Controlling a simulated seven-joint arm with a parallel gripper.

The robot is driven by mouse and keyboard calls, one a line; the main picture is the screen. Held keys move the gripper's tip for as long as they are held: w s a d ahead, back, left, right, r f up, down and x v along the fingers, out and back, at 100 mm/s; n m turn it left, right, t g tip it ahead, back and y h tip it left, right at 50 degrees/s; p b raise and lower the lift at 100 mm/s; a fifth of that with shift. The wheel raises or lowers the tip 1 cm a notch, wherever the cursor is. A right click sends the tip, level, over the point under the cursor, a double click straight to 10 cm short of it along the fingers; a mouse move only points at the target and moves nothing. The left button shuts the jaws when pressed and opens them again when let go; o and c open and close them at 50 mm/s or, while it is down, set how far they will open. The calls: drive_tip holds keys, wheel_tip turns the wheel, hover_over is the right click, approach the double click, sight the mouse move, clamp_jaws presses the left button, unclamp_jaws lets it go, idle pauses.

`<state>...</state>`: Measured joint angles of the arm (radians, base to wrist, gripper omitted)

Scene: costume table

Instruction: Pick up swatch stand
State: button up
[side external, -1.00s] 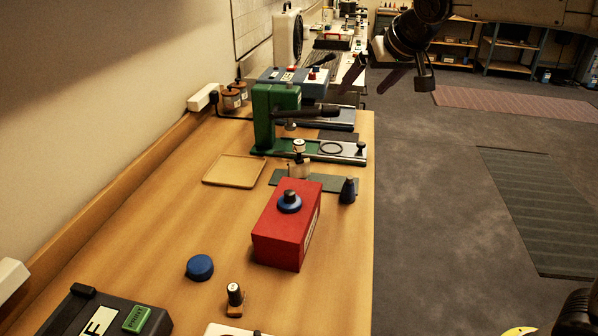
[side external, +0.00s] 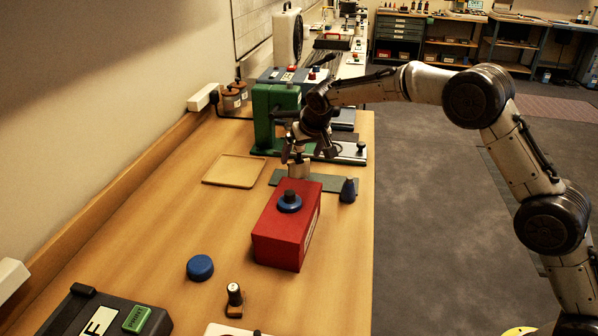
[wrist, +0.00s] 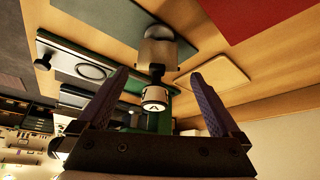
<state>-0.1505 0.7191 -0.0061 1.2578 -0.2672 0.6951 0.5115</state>
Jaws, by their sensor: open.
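A small cream stand (side external: 299,171), which appears to be the swatch stand, is upright on the dark green mat (side external: 343,182), behind the red box. In the wrist view its cream body (wrist: 157,54) joins a dark neck and a pale round knob (wrist: 154,97). My gripper (side external: 306,154) is above it, pointing down. In the wrist view my gripper's fingers (wrist: 159,76) are spread, with the knob and neck between them and gaps on both sides. In the side view the gripper hides the stand's upper part.
The red box (side external: 285,238) with a blue-and-black knob stands just in front. The green press (side external: 264,118) stands close behind. A tan tray (side external: 233,170) lies left.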

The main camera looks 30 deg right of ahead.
sight(300, 163)
drive_tip(key=shift+s+x, duration=0.15)
drive_tip(key=shift+x, duration=1.6)
drive_tip(key=shift+s+x, duration=0.1)
drive_tip(key=shift+x, duration=1.7)
drive_tip(key=shift+d, duration=0.15)
drive_tip(key=c, duration=1.4)
clamp_jaws()
drive_tip(key=shift+r, duration=0.1)
